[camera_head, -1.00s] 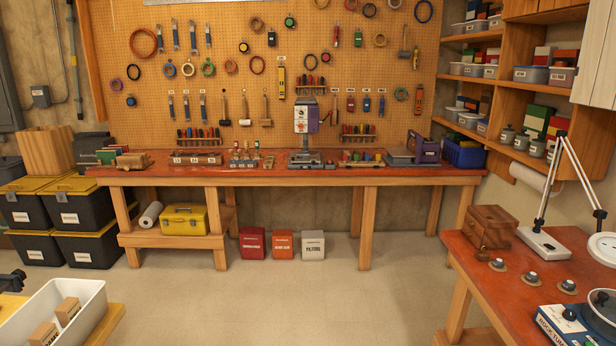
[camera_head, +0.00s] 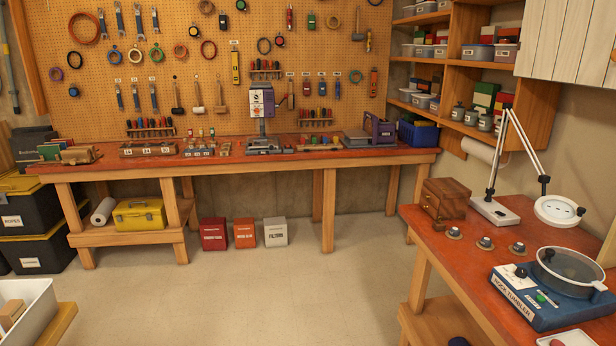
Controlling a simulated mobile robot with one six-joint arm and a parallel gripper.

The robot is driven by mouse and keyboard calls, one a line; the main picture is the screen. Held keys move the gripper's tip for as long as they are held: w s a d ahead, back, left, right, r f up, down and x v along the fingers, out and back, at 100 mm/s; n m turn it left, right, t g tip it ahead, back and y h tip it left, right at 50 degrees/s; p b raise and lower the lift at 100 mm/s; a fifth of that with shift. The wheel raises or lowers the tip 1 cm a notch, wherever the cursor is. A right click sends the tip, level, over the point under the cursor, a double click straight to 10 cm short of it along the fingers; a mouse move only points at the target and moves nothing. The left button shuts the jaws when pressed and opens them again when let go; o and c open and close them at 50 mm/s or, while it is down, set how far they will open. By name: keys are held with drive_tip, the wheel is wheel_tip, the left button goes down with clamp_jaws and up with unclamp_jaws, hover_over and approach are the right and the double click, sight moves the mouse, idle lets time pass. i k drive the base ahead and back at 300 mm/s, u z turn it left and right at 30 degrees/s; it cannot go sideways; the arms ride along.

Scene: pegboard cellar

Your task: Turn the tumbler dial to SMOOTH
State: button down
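The rock tumbler (camera_head: 545,290) is a blue box with a white top panel and a round clear-lidded drum, on the red-topped bench at the right. Its front label reads ROCK TUMBLER. A dark round dial (camera_head: 521,272) sits on the top panel, left of the drum. A small green button (camera_head: 540,298) is on the panel too. The dial's markings and the way it points are too small to read. My gripper is not in view.
The right bench (camera_head: 462,262) also holds a wooden drawer box (camera_head: 445,198), several small knobs on round bases and a magnifier lamp (camera_head: 556,209). A long workbench (camera_head: 330,158) stands against the pegboard. Open floor (camera_head: 270,285) lies between the benches.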

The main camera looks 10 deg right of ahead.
sight(521, 272)
drive_tip(key=z, duration=4.6)
drive_tip(key=i, duration=0.1)
drive_tip(key=u, duration=2.9)
drive_tip(key=k, duration=0.95)
drive_tip(key=u, duration=0.15)
drive_tip(key=i, duration=0.65)
